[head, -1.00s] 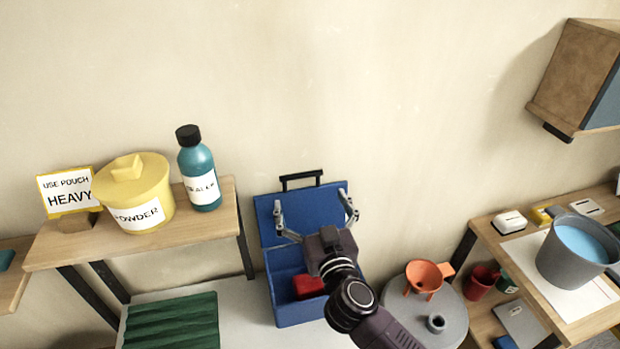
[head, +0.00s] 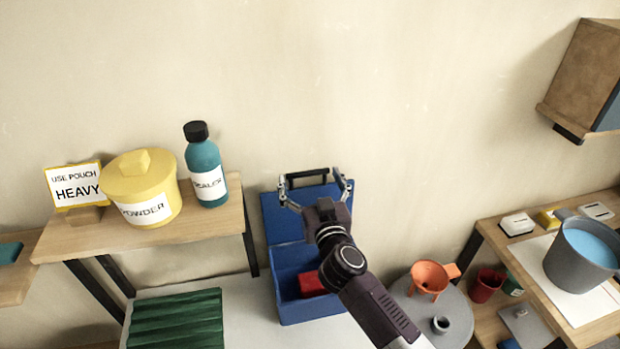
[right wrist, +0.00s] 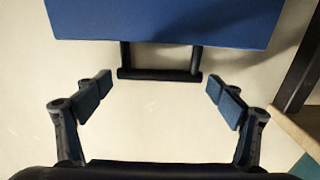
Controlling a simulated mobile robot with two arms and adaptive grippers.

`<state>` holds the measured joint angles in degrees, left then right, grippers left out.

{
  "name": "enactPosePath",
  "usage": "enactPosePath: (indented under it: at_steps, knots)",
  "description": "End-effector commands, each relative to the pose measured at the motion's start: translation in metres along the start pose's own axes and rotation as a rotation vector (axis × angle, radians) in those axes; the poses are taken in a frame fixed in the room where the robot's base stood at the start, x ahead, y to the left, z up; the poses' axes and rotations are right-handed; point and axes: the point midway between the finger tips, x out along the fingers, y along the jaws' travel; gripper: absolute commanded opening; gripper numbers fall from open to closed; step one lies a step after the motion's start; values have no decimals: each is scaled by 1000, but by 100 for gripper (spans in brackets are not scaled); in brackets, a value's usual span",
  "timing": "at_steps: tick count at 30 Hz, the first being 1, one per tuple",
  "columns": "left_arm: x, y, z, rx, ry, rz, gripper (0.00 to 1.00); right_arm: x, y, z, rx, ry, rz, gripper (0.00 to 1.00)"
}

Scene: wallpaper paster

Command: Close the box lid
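The blue box (head: 310,308) stands on the light grey surface with its lid (head: 285,228) raised open against the wall side. A black handle (head: 307,174) sticks up from the lid's top edge. A red object (head: 312,284) lies inside the box. My right gripper (head: 313,183) is open at the lid's top edge, its fingers spread to either side of the handle in the head view. In the right wrist view, the handle (right wrist: 160,74) is ahead of the open fingers (right wrist: 159,99), with the blue lid (right wrist: 165,20) beyond; nothing is held. My left gripper is out of view.
A shelf at left carries a yellow powder tub (head: 140,190) and a teal sealer bottle (head: 206,165). A green ridged pad (head: 175,320) lies left of the box. An orange funnel (head: 430,278) stands on a round grey stand at right. A grey bucket (head: 575,262) is farther right.

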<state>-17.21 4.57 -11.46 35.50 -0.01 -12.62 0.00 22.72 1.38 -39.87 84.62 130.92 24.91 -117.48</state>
Motion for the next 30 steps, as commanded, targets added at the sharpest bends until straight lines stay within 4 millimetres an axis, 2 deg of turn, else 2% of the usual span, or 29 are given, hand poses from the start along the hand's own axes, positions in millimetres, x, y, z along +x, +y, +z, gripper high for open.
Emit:
enactPosePath:
  at_steps: [1, 13, 22, 30]
  knots:
    - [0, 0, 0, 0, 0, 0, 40, 0, 0, 0, 0, 0, 0, 78]
    - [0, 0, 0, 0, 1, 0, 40, 0, 0, 0, 0, 0, 0, 36]
    - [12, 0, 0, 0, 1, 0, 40, -8, 0, 4, 0, 30, -1, 36]
    - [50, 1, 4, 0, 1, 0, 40, -34, 0, 13, -2, 138, -2, 36]
